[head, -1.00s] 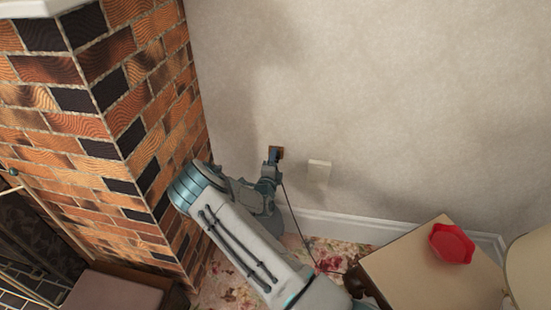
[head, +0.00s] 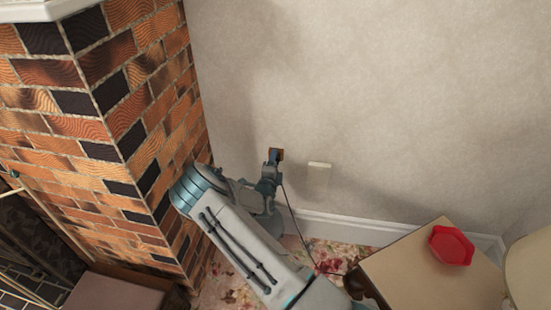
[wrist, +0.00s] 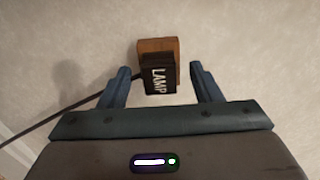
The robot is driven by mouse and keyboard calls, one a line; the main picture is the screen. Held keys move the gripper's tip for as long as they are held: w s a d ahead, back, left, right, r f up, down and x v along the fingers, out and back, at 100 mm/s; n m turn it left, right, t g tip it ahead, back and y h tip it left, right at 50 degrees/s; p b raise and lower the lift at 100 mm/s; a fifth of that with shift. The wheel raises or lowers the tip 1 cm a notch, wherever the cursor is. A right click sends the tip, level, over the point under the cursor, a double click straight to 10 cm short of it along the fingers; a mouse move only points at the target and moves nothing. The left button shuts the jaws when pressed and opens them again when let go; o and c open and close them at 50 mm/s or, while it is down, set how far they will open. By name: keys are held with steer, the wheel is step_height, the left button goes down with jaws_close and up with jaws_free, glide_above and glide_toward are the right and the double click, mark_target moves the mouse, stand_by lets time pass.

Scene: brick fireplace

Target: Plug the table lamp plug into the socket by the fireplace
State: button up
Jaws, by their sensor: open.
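The black plug marked LAMP (wrist: 158,80) sits against the brown wooden socket (wrist: 158,46) on the wall in the wrist view. It looks seated there, though the contact face is hidden. My gripper (wrist: 160,76) is open, with one blue finger on each side of the plug and a gap on both sides. In the head view the socket (head: 279,153) is on the wall right of the brick fireplace (head: 110,130), with my gripper (head: 273,160) just in front of it. The dark cord (head: 291,215) runs down from the plug toward the floor.
A pale wall plate (head: 319,166) is right of the socket. A small table (head: 410,275) with a red dish (head: 451,245) stands at lower right, beside a pale rounded thing at the edge. The white baseboard (head: 345,225) runs below. The wall above is bare.

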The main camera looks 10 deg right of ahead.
stand_by(0.9)
jaws_close()
steer(key=shift+s+p, duration=0.15)
steer(key=shift+p, duration=0.2)
steer(key=shift+p+v, duration=1.35)
steer(key=shift+v, duration=1.55)
